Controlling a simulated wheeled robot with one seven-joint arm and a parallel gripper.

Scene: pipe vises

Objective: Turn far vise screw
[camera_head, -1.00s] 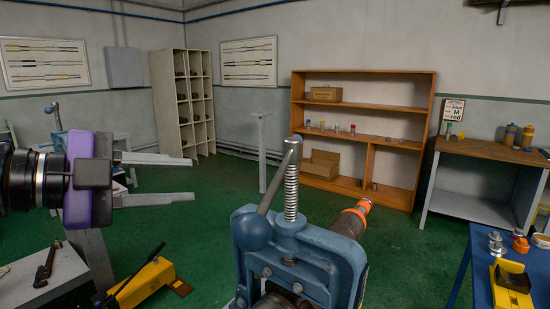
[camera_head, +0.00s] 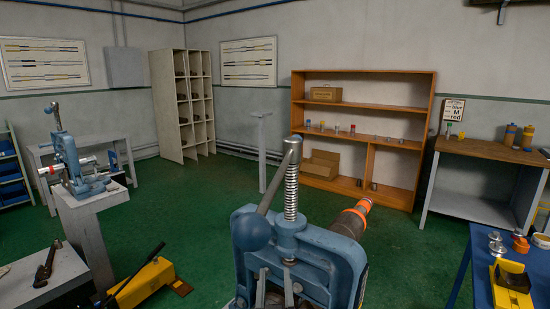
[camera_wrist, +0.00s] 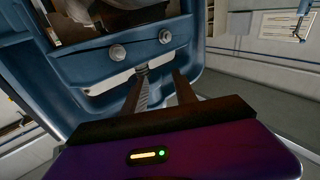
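The far blue vise (camera_head: 68,160) stands on a grey pedestal (camera_head: 92,200) at the left of the head view. Its upright screw (camera_head: 56,116) rises from the top, and a pale pipe with a red band (camera_head: 50,169) sticks out to its left. The near blue vise (camera_head: 330,262) is large at the bottom centre, with a threaded screw (camera_head: 291,195) and a slanted bar with a ball end (camera_head: 251,232). My gripper (camera_head: 275,272) is low in front of the near vise. In the wrist view its fingers (camera_wrist: 160,72) are apart and empty, pointing at that vise's frame (camera_wrist: 100,70); contact cannot be told.
A dark pipe with an orange band (camera_head: 355,215) extends behind the near vise. A yellow pump with a lever (camera_head: 147,282) and a grey bench with a wrench (camera_head: 45,270) are lower left. A blue table (camera_head: 478,270) is at right. Green floor is open between the vises.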

